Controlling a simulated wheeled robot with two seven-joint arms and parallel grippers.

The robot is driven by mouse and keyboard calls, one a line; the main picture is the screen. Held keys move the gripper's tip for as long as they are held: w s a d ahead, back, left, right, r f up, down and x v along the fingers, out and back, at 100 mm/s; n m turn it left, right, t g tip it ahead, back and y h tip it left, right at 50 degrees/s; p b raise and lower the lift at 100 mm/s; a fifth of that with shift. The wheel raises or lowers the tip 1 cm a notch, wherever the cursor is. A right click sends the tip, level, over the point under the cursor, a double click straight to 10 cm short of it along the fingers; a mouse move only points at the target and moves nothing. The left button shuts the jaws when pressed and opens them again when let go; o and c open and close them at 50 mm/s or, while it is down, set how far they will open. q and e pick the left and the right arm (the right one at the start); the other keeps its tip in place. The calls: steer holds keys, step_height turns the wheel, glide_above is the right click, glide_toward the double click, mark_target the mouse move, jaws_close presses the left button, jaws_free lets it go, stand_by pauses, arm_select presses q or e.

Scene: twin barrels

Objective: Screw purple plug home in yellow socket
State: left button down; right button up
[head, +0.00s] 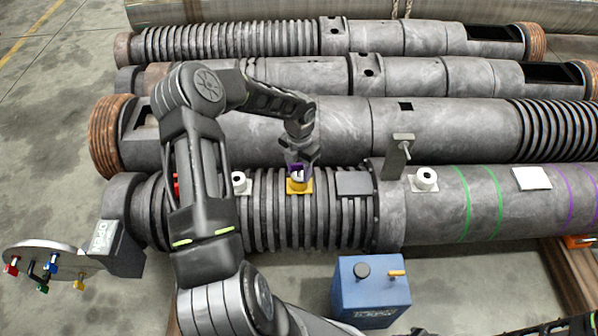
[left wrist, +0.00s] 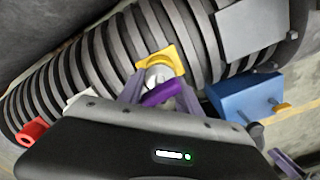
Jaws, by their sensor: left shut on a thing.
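The yellow socket (head: 299,187) sits on the ribbed part of the nearest barrel; its square yellow plate (left wrist: 172,55) also shows in the left wrist view. My left gripper (head: 299,170) is directly above it, pointing down. In the left wrist view the left gripper (left wrist: 160,88) is shut on the purple plug (left wrist: 162,93), whose purple bar lies between the fingers. A pale round part shows between the bar and the yellow plate. The plug is at the socket, but how deep it sits is hidden. My right gripper is not in view.
White sockets (head: 425,179) and (head: 240,182) flank the yellow one, with an upright grey bracket (head: 397,158) at right. A blue box (head: 372,290) stands in front. A round plate (head: 50,258) at left carries several coloured plugs. A red socket (left wrist: 32,131) shows in the wrist view.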

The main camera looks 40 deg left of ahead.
arm_select(q)
steer(key=c, duration=0.7)
jaws_free()
steer(key=shift+c, duration=0.2)
step_height(320, 180, up, 11)
steer(key=p, duration=1)
steer(key=shift+f+p, duration=0.15)
steer(key=shift+p, duration=0.2)
steer(key=shift+f, duration=0.1)
